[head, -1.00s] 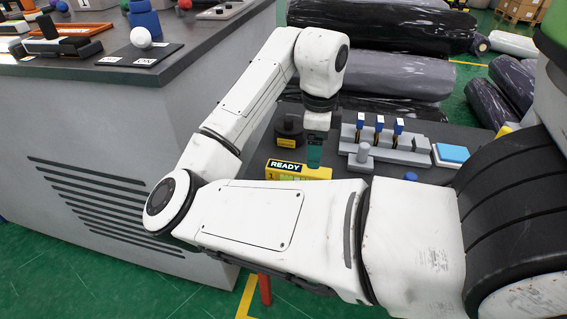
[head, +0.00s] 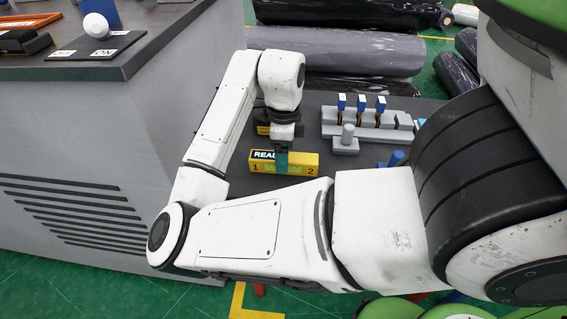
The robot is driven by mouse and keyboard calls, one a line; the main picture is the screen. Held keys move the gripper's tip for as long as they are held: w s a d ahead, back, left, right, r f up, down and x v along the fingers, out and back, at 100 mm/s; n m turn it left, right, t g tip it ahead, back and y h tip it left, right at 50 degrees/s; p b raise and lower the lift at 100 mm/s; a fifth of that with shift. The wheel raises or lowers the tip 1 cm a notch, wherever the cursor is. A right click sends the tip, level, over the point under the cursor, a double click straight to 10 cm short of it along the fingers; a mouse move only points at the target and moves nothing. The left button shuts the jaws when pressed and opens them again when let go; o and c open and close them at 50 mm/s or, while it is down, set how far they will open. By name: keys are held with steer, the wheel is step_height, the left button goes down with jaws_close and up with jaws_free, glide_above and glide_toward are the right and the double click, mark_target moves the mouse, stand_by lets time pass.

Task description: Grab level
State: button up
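The yellow level (head: 302,162) lies on the dark table in the head view, marked "READY", "1" and "2", with a green window on its front. My gripper (head: 282,163) points down at the level, and its teal finger covers the end of the word "READY". I cannot tell whether the fingers touch the level or are closed around it. Only one finger shows clearly.
A grey rack (head: 368,122) with several blue-topped pieces stands right of the level, with a grey peg block (head: 346,142) in front. A blue object (head: 397,158) is farther right. Wrapped rolls (head: 345,62) lie behind. A grey counter (head: 120,150) stands at the left.

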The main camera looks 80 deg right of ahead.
step_height(320, 180, down, 2)
steer(key=shift+f, duration=0.1)
steer(key=c, duration=1.3)
